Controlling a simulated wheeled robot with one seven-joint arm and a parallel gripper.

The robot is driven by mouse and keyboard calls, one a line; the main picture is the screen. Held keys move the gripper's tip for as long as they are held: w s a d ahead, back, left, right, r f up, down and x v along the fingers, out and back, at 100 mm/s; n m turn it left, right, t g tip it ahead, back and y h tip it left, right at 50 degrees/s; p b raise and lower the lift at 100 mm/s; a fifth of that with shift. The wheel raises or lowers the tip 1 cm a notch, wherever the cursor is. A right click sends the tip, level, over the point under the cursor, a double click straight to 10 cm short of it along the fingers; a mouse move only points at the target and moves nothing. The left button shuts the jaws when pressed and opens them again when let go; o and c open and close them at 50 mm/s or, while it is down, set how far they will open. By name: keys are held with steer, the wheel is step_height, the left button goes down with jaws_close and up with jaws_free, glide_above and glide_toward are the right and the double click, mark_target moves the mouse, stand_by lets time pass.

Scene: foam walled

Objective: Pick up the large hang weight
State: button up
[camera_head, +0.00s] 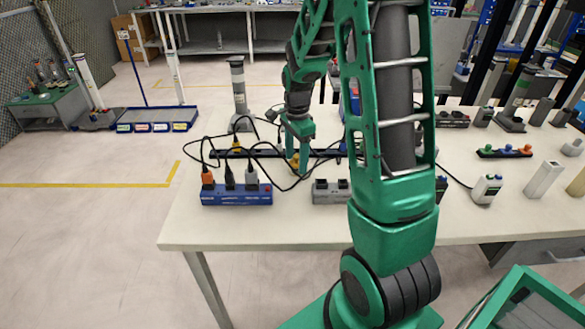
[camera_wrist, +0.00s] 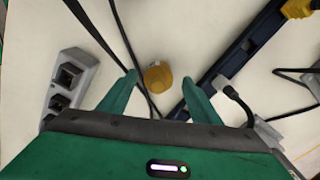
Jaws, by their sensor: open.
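A short brass-yellow round piece (camera_wrist: 157,76), which looks like the hang weight, sits on the pale table top between my fingertips in the wrist view. In the head view only a small yellow part (camera_head: 294,159) shows beside my fingers. My gripper (camera_wrist: 160,79) is open, with one green finger on each side of the weight and a gap on both sides. In the head view my gripper (camera_head: 298,150) points down low over the table. A black cable runs between the left finger and the weight.
A blue power strip (camera_head: 237,194) with plugs and a grey socket block (camera_head: 330,191) stand at the near table edge. A long dark blue strip (camera_wrist: 235,52) lies right of the weight. Loose black cables cross the area. A tall grey post (camera_head: 238,95) stands behind left.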

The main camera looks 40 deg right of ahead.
steer(key=shift+f, duration=1.1)
jaws_close()
